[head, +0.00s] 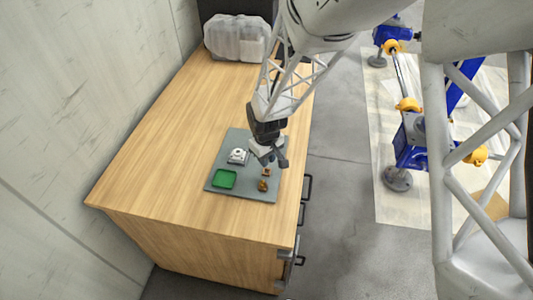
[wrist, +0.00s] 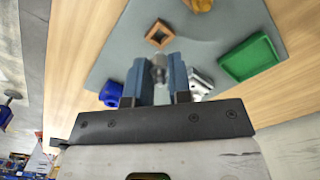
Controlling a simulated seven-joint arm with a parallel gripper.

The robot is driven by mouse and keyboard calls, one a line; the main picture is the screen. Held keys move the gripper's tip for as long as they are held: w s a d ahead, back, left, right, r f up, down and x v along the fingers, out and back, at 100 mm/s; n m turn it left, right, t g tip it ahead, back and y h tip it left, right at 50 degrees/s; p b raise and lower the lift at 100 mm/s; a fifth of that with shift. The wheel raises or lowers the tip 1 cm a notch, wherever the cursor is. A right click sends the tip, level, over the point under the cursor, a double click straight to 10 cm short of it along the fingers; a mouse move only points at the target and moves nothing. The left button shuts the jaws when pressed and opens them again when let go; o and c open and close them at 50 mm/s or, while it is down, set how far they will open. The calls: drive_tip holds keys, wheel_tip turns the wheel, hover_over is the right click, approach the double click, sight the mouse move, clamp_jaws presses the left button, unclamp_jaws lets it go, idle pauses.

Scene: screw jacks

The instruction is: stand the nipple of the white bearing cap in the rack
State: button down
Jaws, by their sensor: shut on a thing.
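My gripper (wrist: 159,66) is shut on a small grey metal nipple (wrist: 159,75), held between the blue fingertips. In the head view my gripper (head: 272,160) is over the right part of the grey mat. The rack seems to be the small brown square frame (wrist: 159,34) with an opening, just beyond the fingertips; it also shows in the head view (head: 266,172). The white bearing cap (head: 238,156) sits on the mat left of my gripper. In the wrist view it (wrist: 203,82) is partly hidden behind the right finger. Height above the mat is unclear.
A green tray (head: 224,178) lies at the mat's front left. A gold-brown part (head: 263,186) is near the frame. A blue part (wrist: 111,94) lies left of the fingers in the wrist view. The mat (head: 240,193) lies on a wooden counter (head: 160,150). A clear container (head: 236,38) stands at the back.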

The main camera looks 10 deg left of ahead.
drive_tip(key=shift+f, duration=1.05)
drive_tip(key=shift+n, duration=0.3)
drive_tip(key=shift+f, duration=1.05)
idle(0.7)
drive_tip(key=c, duration=1)
unclamp_jaws()
drive_tip(key=shift+r, duration=3.9)
